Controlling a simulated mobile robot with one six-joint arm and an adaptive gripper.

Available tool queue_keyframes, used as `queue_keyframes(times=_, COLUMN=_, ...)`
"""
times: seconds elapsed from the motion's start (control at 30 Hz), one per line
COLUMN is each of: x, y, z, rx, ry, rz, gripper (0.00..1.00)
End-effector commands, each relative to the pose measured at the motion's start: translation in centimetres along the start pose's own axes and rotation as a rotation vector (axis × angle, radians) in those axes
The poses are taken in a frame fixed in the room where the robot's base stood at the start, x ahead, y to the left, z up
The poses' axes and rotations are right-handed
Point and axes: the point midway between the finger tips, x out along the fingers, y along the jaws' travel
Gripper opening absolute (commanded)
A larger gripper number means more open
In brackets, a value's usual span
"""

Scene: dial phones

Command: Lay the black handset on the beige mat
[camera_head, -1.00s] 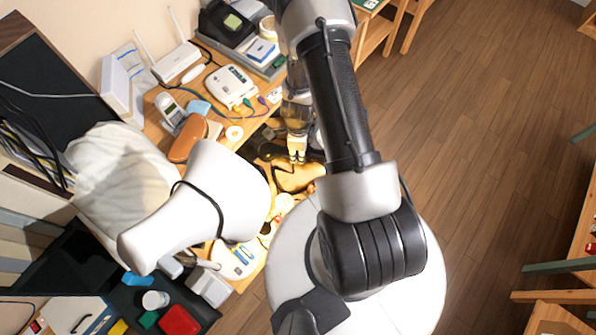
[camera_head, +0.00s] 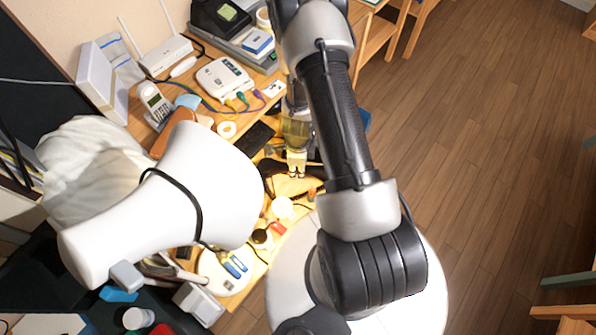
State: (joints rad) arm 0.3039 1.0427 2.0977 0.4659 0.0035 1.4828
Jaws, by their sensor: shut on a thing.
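My gripper (camera_head: 296,172) points down over the lit part of the desk, in the middle of the head view. It is shut on the black handset (camera_head: 273,168), a dark curved shape that shows on both sides of the fingers. The beige mat (camera_head: 289,188) shows as a tan patch just below and around the handset in the picture. I cannot tell whether the handset touches the mat. My arm and the lamp hide parts of this area.
A large white lamp (camera_head: 165,205) hangs over the desk to the left of the gripper. A cordless phone (camera_head: 154,103), a white router (camera_head: 166,55) and a white box with cables (camera_head: 224,78) stand farther back. A black flat thing (camera_head: 252,139) lies behind the handset. Small items crowd the front.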

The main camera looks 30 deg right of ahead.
Motion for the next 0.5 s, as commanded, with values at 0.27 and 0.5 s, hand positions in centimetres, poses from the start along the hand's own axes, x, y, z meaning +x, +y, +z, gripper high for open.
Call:
queue_keyframes(times=0.27, x=0.02, y=-0.05, z=0.02, rx=0.0, ry=-0.001, rz=-0.001, gripper=0.0)
queue_keyframes(times=0.5, x=0.35, y=-0.03, z=0.01, rx=-0.001, ry=0.0, rz=-0.001, gripper=0.33)
